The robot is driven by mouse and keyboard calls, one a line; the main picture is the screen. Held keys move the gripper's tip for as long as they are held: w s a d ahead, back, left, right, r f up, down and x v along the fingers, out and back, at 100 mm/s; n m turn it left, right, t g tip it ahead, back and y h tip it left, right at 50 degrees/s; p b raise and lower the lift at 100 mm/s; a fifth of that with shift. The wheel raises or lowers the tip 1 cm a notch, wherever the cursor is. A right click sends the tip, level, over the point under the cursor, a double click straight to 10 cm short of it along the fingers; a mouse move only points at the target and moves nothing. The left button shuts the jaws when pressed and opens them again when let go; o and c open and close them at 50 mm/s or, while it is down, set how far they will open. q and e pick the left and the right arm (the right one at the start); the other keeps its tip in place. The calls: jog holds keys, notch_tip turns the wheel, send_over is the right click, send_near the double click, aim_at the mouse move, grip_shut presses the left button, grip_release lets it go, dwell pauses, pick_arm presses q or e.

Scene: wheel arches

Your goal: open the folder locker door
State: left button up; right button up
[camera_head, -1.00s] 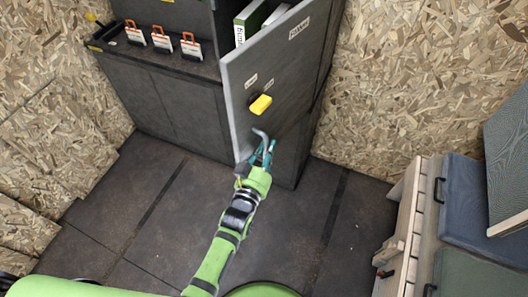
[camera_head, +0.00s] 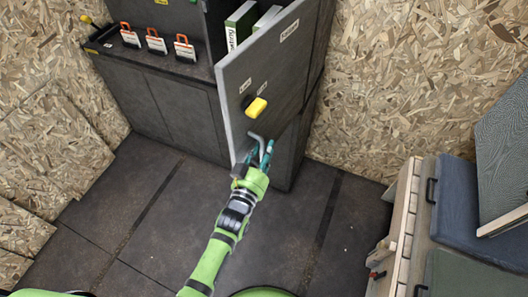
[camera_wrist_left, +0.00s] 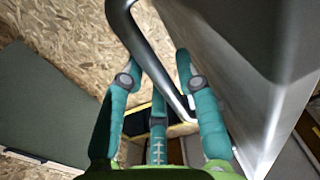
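The folder locker door (camera_head: 270,85) is a grey panel that stands swung out from the dark cabinet, with green-and-white folders (camera_head: 240,24) showing behind it. A bent grey metal handle (camera_head: 255,139) sits low on its face; it also shows in the left wrist view (camera_wrist_left: 150,55). My left gripper (camera_head: 264,150) is at the handle, its teal fingers (camera_wrist_left: 158,75) spread, with the bar running between them. The fingers look apart rather than closed on the bar; contact is unclear. My right gripper is in neither view.
A yellow knob (camera_head: 256,106) sits on the door above the handle. A wooden rack with blue and green panels (camera_head: 460,210) stands at the right. The dark floor (camera_head: 330,230) between is clear.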

pick_arm(q)
jog(key=shift+s+a+f, duration=0.1)
jog(key=shift+s+a, duration=0.05)
jog(key=shift+s, duration=0.15)
jog(key=v, duration=1.1)
jog(key=shift+s, duration=0.15)
jog(key=s+a+f+g+y, duration=0.1)
jog(key=s+a+f+g, duration=0.15)
jog(key=f, duration=0.65)
jog(key=s+a+f+g+y, duration=0.1)
jog(key=s+f+g, duration=0.25)
jog(key=f, duration=0.55)
jog(key=s+a+f+g+y, duration=0.15)
jog(key=s+f, duration=0.25)
jog(key=f, duration=0.5)
jog(key=s+a+f+g+y, duration=0.1)
jog(key=s+a+f+g, duration=0.3)
jog(key=s+f, duration=0.3)
jog(key=s+a+f+n+g+y+b, duration=0.1)
jog(key=s+a+f+g, duration=0.3)
jog(key=s, duration=1.1)
jog(key=a+f, duration=0.3)
jog(key=shift+s+a+f+g, duration=0.2)
jog(key=shift+a+g, duration=0.1)
jog(key=shift+g, duration=0.05)
